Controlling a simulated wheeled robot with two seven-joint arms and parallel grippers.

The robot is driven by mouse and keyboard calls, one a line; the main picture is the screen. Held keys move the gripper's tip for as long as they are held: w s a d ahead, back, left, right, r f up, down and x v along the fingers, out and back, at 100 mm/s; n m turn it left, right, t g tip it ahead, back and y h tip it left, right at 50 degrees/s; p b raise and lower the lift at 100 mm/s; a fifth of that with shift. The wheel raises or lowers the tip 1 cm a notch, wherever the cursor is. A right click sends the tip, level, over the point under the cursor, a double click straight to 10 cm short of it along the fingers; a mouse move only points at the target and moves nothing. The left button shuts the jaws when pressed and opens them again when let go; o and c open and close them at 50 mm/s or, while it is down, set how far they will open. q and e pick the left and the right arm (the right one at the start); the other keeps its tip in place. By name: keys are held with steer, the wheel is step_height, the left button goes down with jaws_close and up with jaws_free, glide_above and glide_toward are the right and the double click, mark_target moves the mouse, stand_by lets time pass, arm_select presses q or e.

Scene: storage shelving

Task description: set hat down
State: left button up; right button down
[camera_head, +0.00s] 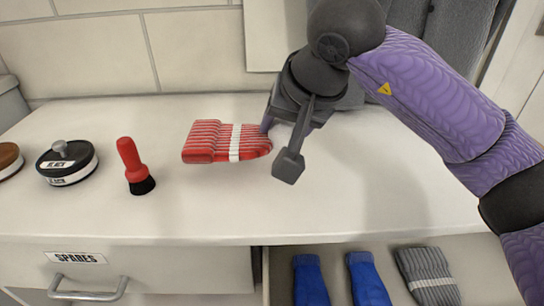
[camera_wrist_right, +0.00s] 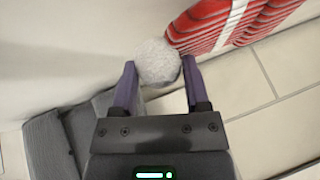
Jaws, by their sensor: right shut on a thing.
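The hat is a red ribbed knit hat (camera_head: 213,141) with a white stripe and a pale grey pompom. In the head view it is at the middle of the white counter top (camera_head: 380,190), lying sideways with its pompom end to the right. I cannot tell whether it touches the counter. My right gripper (camera_head: 279,128) is shut on the pompom. In the right wrist view the purple fingertips (camera_wrist_right: 159,68) pinch the pompom (camera_wrist_right: 157,62) from both sides, and the red body (camera_wrist_right: 215,22) extends to the upper right. My left gripper is not in view.
A red-handled brush (camera_head: 134,163) stands left of the hat. A black round tin (camera_head: 67,162) is farther left. An open drawer (camera_head: 385,250) at the front holds blue items (camera_head: 311,280) and a grey knit hat (camera_head: 428,275). A closed drawer is labelled SPADES (camera_head: 76,258). A tiled wall stands behind.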

step_height(320, 180, down, 6)
steer(key=shift+r+b, duration=0.25)
steer(key=shift+b, duration=1)
steer(key=shift+r, duration=0.25)
steer(key=shift+f, duration=0.1)
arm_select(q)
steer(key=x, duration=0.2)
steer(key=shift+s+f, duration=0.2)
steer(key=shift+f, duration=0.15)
arm_select(e)
steer(key=shift+c, duration=0.3)
jaws_free()
steer(key=shift+s+r+p, duration=0.1)
steer(key=shift+r+p, duration=0.25)
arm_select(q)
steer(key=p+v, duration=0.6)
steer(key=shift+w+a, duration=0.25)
arm_select(e)
steer(key=v, duration=1.1)
steer(key=shift+s+r, duration=0.2)
